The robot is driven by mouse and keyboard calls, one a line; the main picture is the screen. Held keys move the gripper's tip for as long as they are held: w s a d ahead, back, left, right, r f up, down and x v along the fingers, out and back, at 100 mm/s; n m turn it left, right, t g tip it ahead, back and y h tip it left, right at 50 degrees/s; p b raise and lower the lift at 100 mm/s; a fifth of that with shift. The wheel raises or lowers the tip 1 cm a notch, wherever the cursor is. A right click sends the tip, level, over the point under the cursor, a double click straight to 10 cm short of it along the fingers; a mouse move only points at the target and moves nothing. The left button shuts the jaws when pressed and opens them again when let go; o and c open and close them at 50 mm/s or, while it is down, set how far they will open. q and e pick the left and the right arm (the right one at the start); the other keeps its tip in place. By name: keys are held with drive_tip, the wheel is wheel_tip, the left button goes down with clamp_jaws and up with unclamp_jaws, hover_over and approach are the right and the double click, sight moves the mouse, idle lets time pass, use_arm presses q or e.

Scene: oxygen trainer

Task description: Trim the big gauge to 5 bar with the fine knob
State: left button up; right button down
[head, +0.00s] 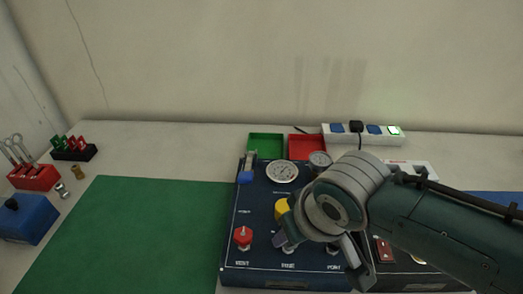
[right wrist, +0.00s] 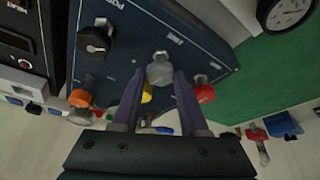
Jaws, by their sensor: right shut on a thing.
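The big gauge (head: 282,172) is a round white dial at the upper part of the dark blue panel (head: 260,258); its needle is too small to read exactly. My right gripper (head: 283,240) comes in from the right over the panel, above the FINE label. In the right wrist view, its dark purple fingers (right wrist: 160,82) are shut on the grey fine knob (right wrist: 159,69), one on each side. In the head view the gripper hides most of that knob. My left gripper is not in view.
A red knob (head: 243,236) stands left of the fine knob, and a yellow knob (head: 282,209) behind it. A black knob (right wrist: 96,41) shows in the right wrist view. A smaller gauge (head: 320,159) is close to my arm. The green mat (head: 130,235) is clear.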

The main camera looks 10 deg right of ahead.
drive_tip(key=m+h, duration=0.1)
drive_tip(key=m, duration=0.1)
drive_tip(key=shift+a+m, duration=0.15)
drive_tip(key=shift+m, duration=0.15)
drive_tip(key=shift+m+h, duration=0.6)
drive_tip(key=shift+m, duration=0.8)
drive_tip(key=shift+c, duration=2.1)
unclamp_jaws()
drive_tip(key=shift+r, duration=0.1)
